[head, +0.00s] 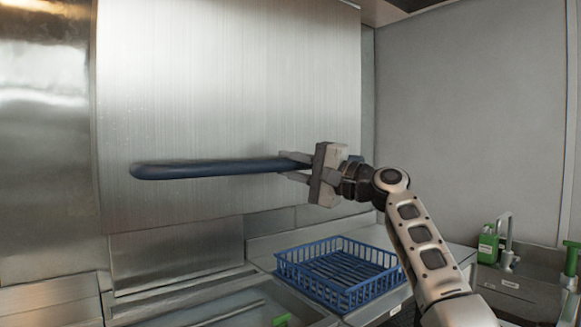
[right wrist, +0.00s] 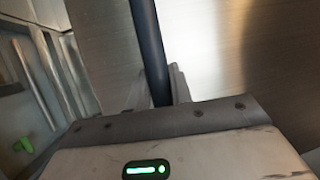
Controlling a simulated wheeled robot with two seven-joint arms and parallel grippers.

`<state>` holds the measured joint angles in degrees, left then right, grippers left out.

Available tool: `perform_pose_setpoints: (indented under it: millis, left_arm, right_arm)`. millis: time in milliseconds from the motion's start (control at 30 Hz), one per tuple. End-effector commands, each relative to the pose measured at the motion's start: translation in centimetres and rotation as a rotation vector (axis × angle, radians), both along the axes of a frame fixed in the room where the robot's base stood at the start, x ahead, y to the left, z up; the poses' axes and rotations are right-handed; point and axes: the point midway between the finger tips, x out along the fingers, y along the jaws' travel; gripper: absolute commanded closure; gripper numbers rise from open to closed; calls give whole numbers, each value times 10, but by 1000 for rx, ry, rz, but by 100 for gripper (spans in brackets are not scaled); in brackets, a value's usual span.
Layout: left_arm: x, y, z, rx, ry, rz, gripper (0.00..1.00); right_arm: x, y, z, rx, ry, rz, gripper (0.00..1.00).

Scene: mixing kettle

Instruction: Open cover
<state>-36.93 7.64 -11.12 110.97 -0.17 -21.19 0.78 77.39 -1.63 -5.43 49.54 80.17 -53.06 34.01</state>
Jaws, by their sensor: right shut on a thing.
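The cover (head: 230,90) is a large brushed-steel panel in the middle of the head view, standing above a steel counter. A dark blue bar handle (head: 210,169) runs across its lower part. My right gripper (head: 290,166) is shut on the right end of this handle. In the right wrist view the handle (right wrist: 148,50) runs between the fingers, with the steel cover surface (right wrist: 200,40) behind it. The fingers hide the handle's right end. My left gripper is not in view.
A blue basket (head: 338,272) sits on the counter below my right arm. A sink with a tap (head: 507,243) and a green bottle (head: 488,246) are at the right. A steel basin (head: 235,305) lies below the cover. Grey walls stand behind.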

Motion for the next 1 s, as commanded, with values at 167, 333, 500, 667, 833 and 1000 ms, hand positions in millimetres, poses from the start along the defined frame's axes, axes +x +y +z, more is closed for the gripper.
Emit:
perform_pose_setpoints:
  millis: [167, 333, 500, 667, 833, 1000]
  left_arm:
    - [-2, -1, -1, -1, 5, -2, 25]
    - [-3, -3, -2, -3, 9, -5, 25]
    - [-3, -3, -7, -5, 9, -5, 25]
    - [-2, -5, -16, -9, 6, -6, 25]
    - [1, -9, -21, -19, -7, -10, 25]
    - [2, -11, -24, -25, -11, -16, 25]
  right_arm:
    - [1, 0, -3, -3, 4, -2, 57]
    - [1, 0, -2, -3, 2, -2, 57]
    - [-3, -8, -6, -2, 1, -3, 57]
    - [-18, -33, -14, -4, -1, -6, 57]
    - [-41, -68, -22, -4, 0, -7, 57]
    - [-61, -100, -28, -4, 2, -5, 57]
